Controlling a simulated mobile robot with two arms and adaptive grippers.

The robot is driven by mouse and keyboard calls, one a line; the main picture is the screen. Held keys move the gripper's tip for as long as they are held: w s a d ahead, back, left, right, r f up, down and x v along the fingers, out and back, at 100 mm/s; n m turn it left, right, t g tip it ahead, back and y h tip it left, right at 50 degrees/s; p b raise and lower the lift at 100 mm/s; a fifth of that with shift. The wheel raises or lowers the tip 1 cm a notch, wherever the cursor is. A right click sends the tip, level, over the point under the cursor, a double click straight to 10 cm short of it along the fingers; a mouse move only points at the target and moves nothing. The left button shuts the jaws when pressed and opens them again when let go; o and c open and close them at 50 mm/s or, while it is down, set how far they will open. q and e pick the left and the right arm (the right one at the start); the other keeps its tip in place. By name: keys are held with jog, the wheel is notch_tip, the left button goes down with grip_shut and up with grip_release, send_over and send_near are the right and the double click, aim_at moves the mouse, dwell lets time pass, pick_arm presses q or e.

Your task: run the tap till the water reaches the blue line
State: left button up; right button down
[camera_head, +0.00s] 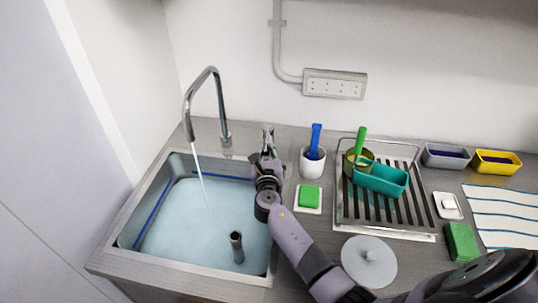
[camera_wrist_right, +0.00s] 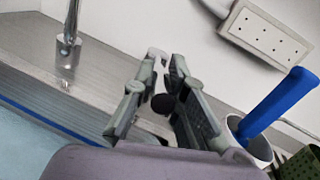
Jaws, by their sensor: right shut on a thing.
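The steel sink (camera_head: 195,277) holds pale blue water (camera_head: 180,225). A blue line (camera_head: 152,212) runs along its inner walls. The water surface lies a little below the line, with a strip of bare wall between. The tap (camera_head: 213,72) arches over the sink, and a stream of water (camera_head: 201,180) falls from its spout. My right gripper (camera_head: 267,140) is behind the sink's back right corner, shut on a dark knob (camera_wrist_right: 163,104), apparently the tap's control, mostly hidden between the fingers. The tap's base (camera_wrist_right: 68,50) shows in the right wrist view. My left gripper is out of view.
An upright pipe (camera_head: 237,247) stands in the water. Right of the sink are a white cup with a blue-handled tool (camera_head: 316,140), a green sponge (camera_head: 309,196), a drying rack (camera_head: 385,222) with a teal tub (camera_head: 381,180), and a round grey lid (camera_head: 369,262).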

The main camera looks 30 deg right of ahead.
jog(key=d+n+y, duration=0.1)
jog(key=s+d+n+t+y+p, duration=0.1)
jog(key=y, duration=0.1)
jog(key=shift+d, duration=0.1)
jog(key=c, duration=1.8)
grip_release()
jog(key=shift+o, duration=1)
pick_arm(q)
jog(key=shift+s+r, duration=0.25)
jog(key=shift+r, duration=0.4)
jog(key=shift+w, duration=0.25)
pick_arm(e)
jog(key=v, duration=1.2)
